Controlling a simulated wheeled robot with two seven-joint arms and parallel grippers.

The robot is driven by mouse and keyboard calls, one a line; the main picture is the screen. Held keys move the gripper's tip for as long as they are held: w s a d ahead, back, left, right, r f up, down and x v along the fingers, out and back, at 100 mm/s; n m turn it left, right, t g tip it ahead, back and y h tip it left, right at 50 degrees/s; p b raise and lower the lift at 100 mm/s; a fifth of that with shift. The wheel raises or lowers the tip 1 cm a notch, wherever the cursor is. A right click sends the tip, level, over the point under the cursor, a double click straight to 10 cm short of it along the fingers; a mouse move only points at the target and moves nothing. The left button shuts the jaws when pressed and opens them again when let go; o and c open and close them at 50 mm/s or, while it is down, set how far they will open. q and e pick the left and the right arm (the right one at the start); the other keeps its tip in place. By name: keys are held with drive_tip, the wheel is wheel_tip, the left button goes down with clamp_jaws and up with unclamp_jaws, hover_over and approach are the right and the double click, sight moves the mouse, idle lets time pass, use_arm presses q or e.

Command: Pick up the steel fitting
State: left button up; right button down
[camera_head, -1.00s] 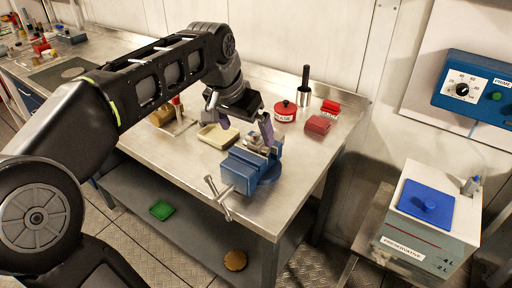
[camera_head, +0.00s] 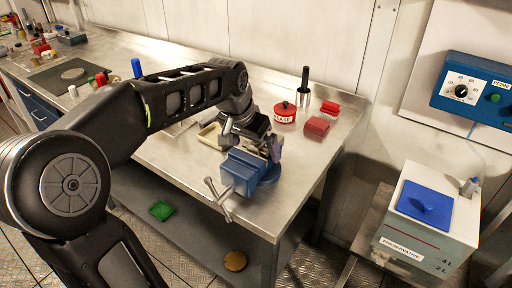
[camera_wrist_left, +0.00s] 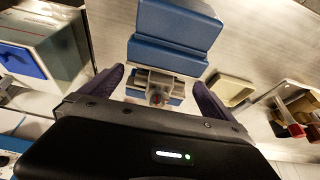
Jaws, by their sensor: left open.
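The blue vise (camera_head: 241,173) stands at the front right of the steel bench, and it fills the top middle of the left wrist view (camera_wrist_left: 172,52). The grey steel fitting (camera_wrist_left: 157,88) sits at the vise jaws, between my left fingers in the left wrist view. In the head view my gripper hides most of it. My left gripper (camera_head: 251,147) is open over the vise, its dark purple fingers (camera_wrist_left: 158,84) on either side of the fitting with visible gaps. I cannot tell its exact height above the fitting. My right gripper is not in view.
Behind the vise are a red-lidded tin (camera_head: 285,114), red boxes (camera_head: 317,127) and a steel cylinder with a black handle (camera_head: 304,97). A cream tray (camera_head: 208,137) lies left of the gripper. The vise handle (camera_head: 219,200) sticks out in front. The bench's right corner is clear.

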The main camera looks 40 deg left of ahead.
sight(254, 145)
use_arm(q)
drive_tip(key=shift+f, duration=0.15)
drive_tip(key=shift+c, duration=0.3)
drive_tip(key=c, duration=1.7)
wheel_tip(254, 145, up, 10)
drive_tip(key=shift+r, duration=0.1)
drive_tip(key=shift+c, duration=0.2)
idle(0.5)
